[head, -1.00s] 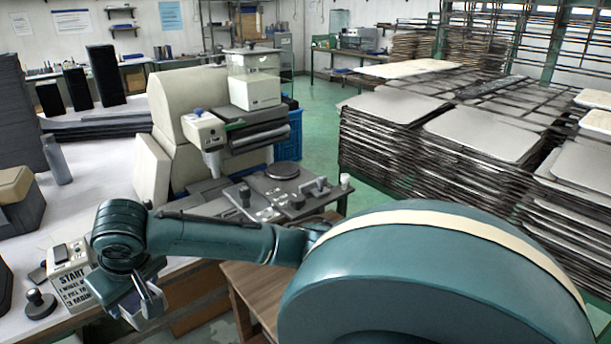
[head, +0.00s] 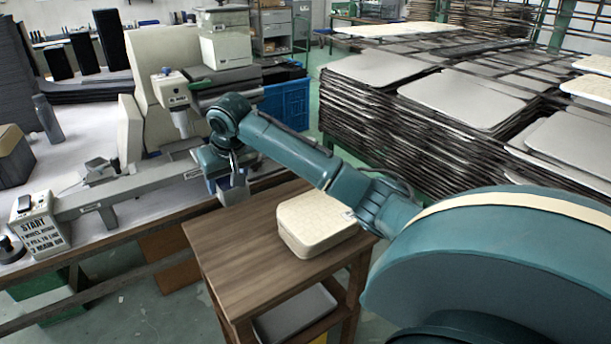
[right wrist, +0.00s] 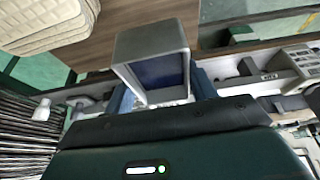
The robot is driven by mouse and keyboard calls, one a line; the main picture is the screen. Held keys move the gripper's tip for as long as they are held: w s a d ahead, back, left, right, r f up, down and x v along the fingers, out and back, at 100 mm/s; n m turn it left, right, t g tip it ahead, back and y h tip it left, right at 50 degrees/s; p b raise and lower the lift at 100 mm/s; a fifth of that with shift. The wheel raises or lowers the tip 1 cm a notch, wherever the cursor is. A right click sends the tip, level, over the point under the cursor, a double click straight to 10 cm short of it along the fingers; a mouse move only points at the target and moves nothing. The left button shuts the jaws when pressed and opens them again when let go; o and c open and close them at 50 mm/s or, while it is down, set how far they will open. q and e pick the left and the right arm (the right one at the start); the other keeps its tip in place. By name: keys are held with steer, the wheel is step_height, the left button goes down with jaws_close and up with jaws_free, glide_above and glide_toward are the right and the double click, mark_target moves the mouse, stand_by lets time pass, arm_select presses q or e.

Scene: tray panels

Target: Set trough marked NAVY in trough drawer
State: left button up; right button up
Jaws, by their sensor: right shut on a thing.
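My right gripper (head: 229,176) points down beside the front edge of the long workbench, near the wooden side table. It is shut on a small open trough, which shows as a dark blue and grey shape (head: 233,194) under the jaws. In the right wrist view the held trough (right wrist: 122,57) is a grey box with a navy inside, between the blue fingers. I cannot read a NAVY mark on it. I cannot tell which part is the trough drawer; a long grey rail with a small label (head: 150,184) lies along the bench. My left gripper is out of view.
The wooden side table (head: 225,245) carries a cream padded block (head: 318,228). A cream and grey machine (head: 222,82) stands behind the gripper. A START sign box (head: 38,222) is at the bench's left. Stacked trays (head: 400,125) fill the right; green floor lies between.

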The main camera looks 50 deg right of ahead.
mark_target(247, 241)
steer(key=shift+s+d, duration=0.2)
steer(key=shift+d, duration=0.3)
steer(key=shift+s+d, duration=0.15)
steer(key=shift+d, duration=0.35)
step_height(247, 241, down, 18)
steer(key=shift+d+r+b, duration=0.1)
steer(key=shift+d+b, duration=0.05)
steer(key=shift+b, duration=0.5)
steer(key=o, duration=1.2)
steer(key=shift+s+f, duration=0.1)
steer(key=shift+f, duration=0.1)
steer(key=shift+c, duration=0.2)
